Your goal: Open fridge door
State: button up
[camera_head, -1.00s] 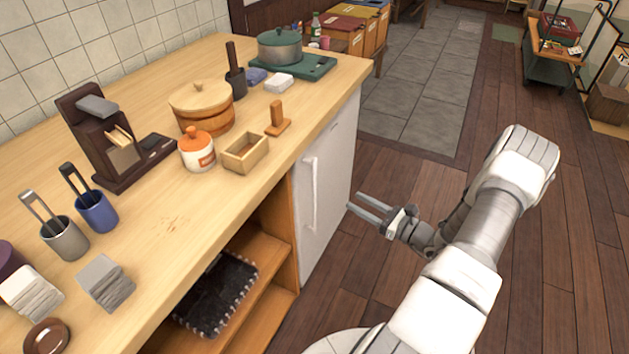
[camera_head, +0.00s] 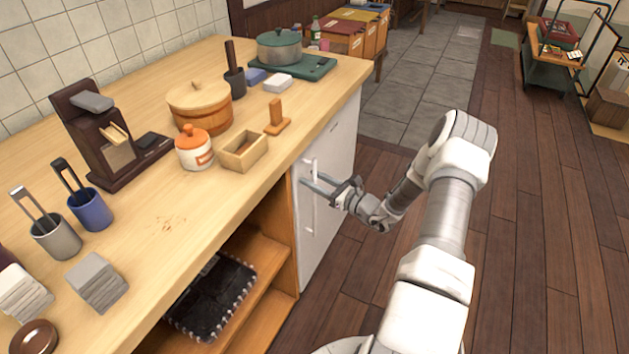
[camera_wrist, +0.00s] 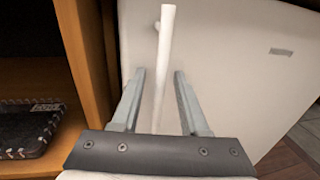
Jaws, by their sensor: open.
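The white fridge door (camera_head: 335,160) is closed under the right end of the wooden counter. Its upright white bar handle (camera_head: 309,207) is near the door's left edge. My gripper (camera_head: 311,183) is open at the handle, its fingers pointing at the door. In the wrist view the handle (camera_wrist: 166,55) runs between the two open fingers (camera_wrist: 160,95), and the white door (camera_wrist: 225,65) fills the space behind. The fingers are apart from the bar on both sides. I cannot tell whether the fingertips touch the door.
Left of the fridge is an open wooden shelf (camera_head: 258,262) with a dark stitched tray (camera_head: 212,300). The counter (camera_head: 170,225) above holds a pot, a wooden tub, a jar and cups. The wooden floor (camera_head: 530,220) to the right is clear.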

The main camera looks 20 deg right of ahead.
grip_shut()
dwell(1.4)
